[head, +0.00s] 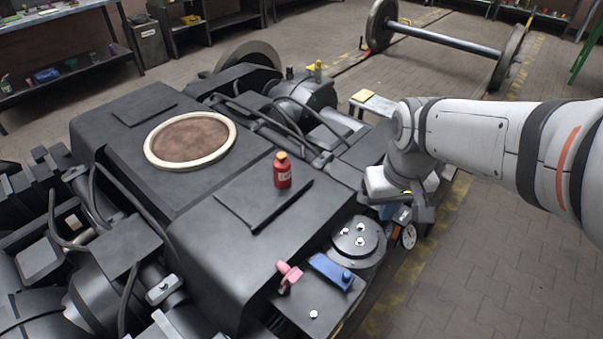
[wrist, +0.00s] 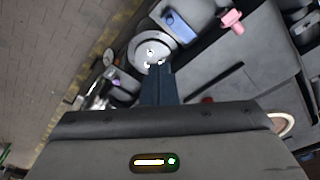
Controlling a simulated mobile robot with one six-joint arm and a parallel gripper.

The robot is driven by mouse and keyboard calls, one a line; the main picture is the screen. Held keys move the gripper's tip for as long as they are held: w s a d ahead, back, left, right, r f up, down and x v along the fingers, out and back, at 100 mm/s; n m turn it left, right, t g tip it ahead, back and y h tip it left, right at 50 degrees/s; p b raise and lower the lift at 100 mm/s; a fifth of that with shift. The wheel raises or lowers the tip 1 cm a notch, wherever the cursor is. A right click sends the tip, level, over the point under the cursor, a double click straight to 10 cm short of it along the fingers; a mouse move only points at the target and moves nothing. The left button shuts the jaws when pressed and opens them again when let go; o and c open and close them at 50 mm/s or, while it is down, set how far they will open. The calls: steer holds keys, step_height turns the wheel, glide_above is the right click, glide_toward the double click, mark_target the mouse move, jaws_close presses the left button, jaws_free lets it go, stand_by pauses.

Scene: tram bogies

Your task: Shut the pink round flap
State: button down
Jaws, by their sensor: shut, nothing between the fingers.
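A small pink part (head: 288,274) stands on the front corner plate of the dark bogie, left of a blue block. It is the only pink thing that I see; whether it is the round flap, and whether it is open, I cannot tell. It also shows at the top of the wrist view (wrist: 232,21). My gripper (head: 402,214) is at the bogie's right side, apart from the pink part and to its upper right. In the wrist view its dark fingers (wrist: 157,72) are shut and empty, in front of a round bolted cap (wrist: 151,50).
The blue block (head: 331,271) lies beside the pink part. The bolted cap (head: 359,241) stands between it and my gripper. A red bottle (head: 282,171) and a cream ring (head: 190,140) are on the bogie top. Free floor lies at the right.

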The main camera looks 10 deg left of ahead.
mark_target(286, 278)
steer(key=w+a+f+n+g+b, duration=0.1)
steer(key=a+f+n, duration=0.25)
steer(key=a, duration=0.55)
steer(key=w+a+f+n+h+b, duration=0.1)
steer(key=a+f+n+b, duration=0.1)
steer(key=a+f, duration=0.5)
steer(key=w+a+f+n+g+b, duration=0.1)
steer(key=a+f+n, duration=0.2)
steer(key=a, duration=0.9)
steer(key=shift+s+d+f+b, duration=0.15)
steer(key=shift+s+d+f, duration=0.4)
steer(key=shift+f, duration=1.25)
steer(key=shift+s+d+f+b, duration=0.25)
steer(key=shift+d+f, duration=0.55)
steer(key=shift+f, duration=1)
steer(key=shift+s+d+f+b, duration=0.1)
steer(key=shift+s+d+f, duration=0.5)
steer(key=shift+f, duration=1.2)
steer(key=shift+w+d, duration=0.1)
steer(key=shift+d, duration=0.05)
